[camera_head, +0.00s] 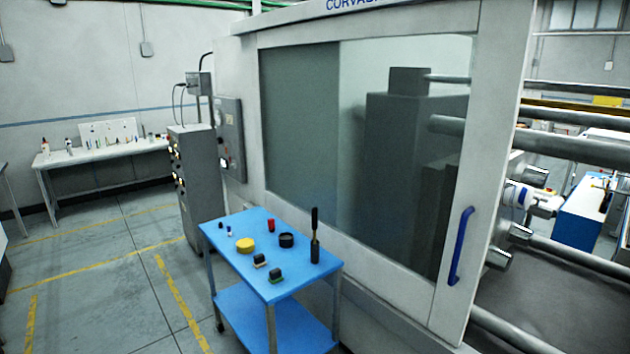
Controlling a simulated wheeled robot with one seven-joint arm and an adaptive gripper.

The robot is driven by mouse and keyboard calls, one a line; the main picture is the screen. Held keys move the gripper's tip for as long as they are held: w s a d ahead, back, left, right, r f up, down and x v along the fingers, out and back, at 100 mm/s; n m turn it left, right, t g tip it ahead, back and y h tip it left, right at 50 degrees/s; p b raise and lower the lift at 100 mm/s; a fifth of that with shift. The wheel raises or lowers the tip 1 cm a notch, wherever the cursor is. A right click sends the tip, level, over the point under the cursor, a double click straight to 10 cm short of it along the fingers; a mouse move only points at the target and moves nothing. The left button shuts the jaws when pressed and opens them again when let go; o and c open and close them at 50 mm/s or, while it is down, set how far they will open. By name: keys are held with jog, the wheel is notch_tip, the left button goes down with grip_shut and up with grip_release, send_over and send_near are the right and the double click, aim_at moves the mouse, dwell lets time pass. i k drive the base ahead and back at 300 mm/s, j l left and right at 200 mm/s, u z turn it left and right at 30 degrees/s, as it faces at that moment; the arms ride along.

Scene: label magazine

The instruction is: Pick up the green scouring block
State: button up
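A small dark block with a green underside (276,279) sits near the front edge of the blue cart's top (235,262); it is the only thing on the cart where I see green. A similar dark block with a pale, tan underside (260,262) lies just behind it to the left, a small gap apart. Both are small in the picture, so their texture cannot be told. My gripper is not in view, and nothing touches the green block.
The cart top also holds a yellow disc (245,245), a black round piece (286,240), a red cylinder (271,224), small bottles and a tall dark upright tool (315,240). A large machine (390,170) stands close behind. Floor at left is clear.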

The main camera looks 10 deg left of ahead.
aim_at(274, 276)
jog(key=z, duration=1.35)
jog(key=u, duration=2.25)
jog(key=i+l+u, duration=0.35)
jog(key=i+l, duration=0.35)
jog(key=i, duration=0.6)
jog(key=i+l+u, duration=0.4)
jog(key=i+l, duration=0.7)
jog(key=i, duration=0.05)
